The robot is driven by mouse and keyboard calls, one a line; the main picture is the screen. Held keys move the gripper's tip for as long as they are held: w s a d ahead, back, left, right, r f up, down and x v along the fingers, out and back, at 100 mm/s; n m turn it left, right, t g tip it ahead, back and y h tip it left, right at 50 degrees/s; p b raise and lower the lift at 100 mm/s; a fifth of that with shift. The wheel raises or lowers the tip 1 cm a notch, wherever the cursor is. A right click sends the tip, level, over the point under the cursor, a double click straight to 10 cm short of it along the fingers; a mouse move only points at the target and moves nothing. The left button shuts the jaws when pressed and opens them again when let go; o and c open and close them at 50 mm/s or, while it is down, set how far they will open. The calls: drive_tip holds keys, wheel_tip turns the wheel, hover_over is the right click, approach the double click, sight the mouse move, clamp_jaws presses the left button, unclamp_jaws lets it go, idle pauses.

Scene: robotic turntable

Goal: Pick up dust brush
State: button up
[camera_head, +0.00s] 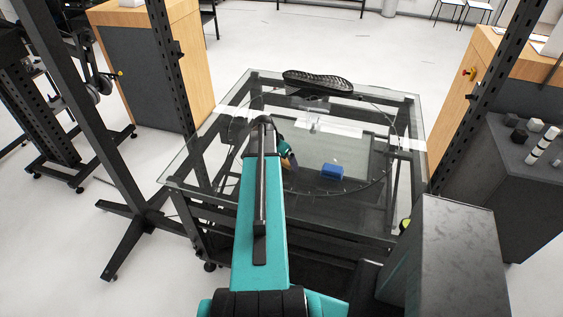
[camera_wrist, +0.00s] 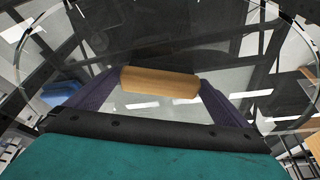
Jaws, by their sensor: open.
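A light wooden, rounded bar (camera_wrist: 160,83), which looks like the dust brush's handle, shows between my fingers in the wrist view. Its ends lie close to both dark fingers; I cannot tell whether they touch. No bristles can be made out. My gripper (camera_wrist: 160,92) is open, with the fingers on either side of the bar. In the head view my gripper (camera_head: 289,163) is over the glass turntable, mostly hidden by my arm, and a small tan patch shows beside it. The blue block (camera_head: 332,171) lies to its right on the glass and shows at left in the wrist view (camera_wrist: 66,92).
A black sole-shaped object (camera_head: 318,82) lies at the back of the glass table (camera_head: 205,165). Dark upright posts stand left (camera_head: 105,130) and right (camera_head: 480,100). A grey cabinet top with small blocks (camera_head: 510,150) is at right. The glass right of the blue block is clear.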

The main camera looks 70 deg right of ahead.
drive_tip(key=shift+c, duration=0.4)
drive_tip(key=c, duration=0.9)
drive_tip(key=shift+r, duration=0.1)
drive_tip(key=shift+r+b, duration=2)
drive_tip(key=shift+r, duration=2.95)
